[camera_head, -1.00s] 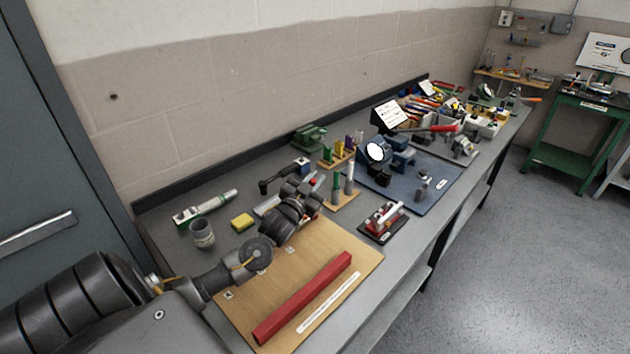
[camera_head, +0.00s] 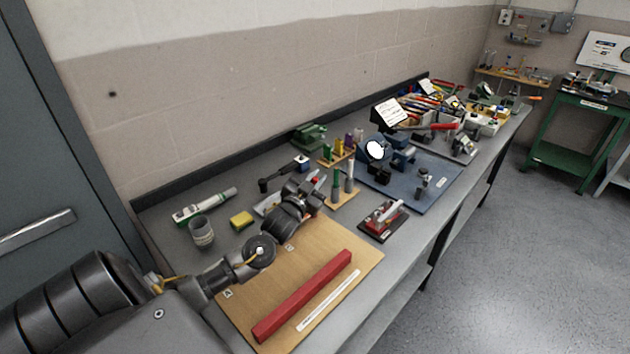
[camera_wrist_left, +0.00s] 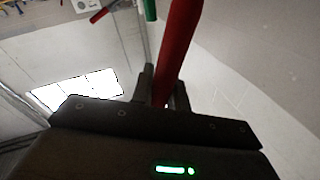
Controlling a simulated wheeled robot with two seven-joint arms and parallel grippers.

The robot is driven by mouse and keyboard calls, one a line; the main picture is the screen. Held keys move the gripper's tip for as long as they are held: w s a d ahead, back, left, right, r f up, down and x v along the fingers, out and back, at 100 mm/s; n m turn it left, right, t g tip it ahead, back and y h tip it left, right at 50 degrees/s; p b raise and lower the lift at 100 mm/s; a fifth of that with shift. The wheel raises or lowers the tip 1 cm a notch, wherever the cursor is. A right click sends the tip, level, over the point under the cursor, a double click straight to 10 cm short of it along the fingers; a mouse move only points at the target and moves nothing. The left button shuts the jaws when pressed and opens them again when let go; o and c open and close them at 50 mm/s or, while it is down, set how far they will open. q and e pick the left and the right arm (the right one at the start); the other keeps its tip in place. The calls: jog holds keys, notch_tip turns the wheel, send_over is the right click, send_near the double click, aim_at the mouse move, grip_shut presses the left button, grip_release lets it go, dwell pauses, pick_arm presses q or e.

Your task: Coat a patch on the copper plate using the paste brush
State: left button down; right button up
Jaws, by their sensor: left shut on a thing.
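My left gripper (camera_head: 312,188) is over the bench beyond the wooden board, small and partly hidden by its own wrist in the head view. In the left wrist view, the left gripper (camera_wrist_left: 163,92) is shut on a red rod-like handle (camera_wrist_left: 178,45), which I take to be the paste brush. Its bristle end is not in sight there. A bit of red shows at the gripper in the head view. I cannot make out the copper plate for sure; a pale flat item (camera_head: 266,203) lies partly hidden beside my left wrist. My right gripper is not in view.
A wooden board (camera_head: 350,247) holds a long red bar (camera_head: 303,297) and a white strip (camera_head: 328,301). Nearby are a grey cup (camera_head: 202,232), a yellow block (camera_head: 242,220), a holder with upright tools (camera_head: 343,198), a small red fixture (camera_head: 383,218) and a blue mat (camera_head: 437,184).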

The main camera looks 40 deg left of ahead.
pick_arm(q)
jog(key=shift+p+v, duration=0.35)
jog(key=shift+v, duration=0.5)
jog(key=shift+a, duration=0.2)
jog(key=shift+w, duration=0.15)
dwell(0.6)
jog(key=shift+w+d, duration=0.1)
jog(key=shift+w, duration=0.55)
jog(key=shift+s, duration=0.1)
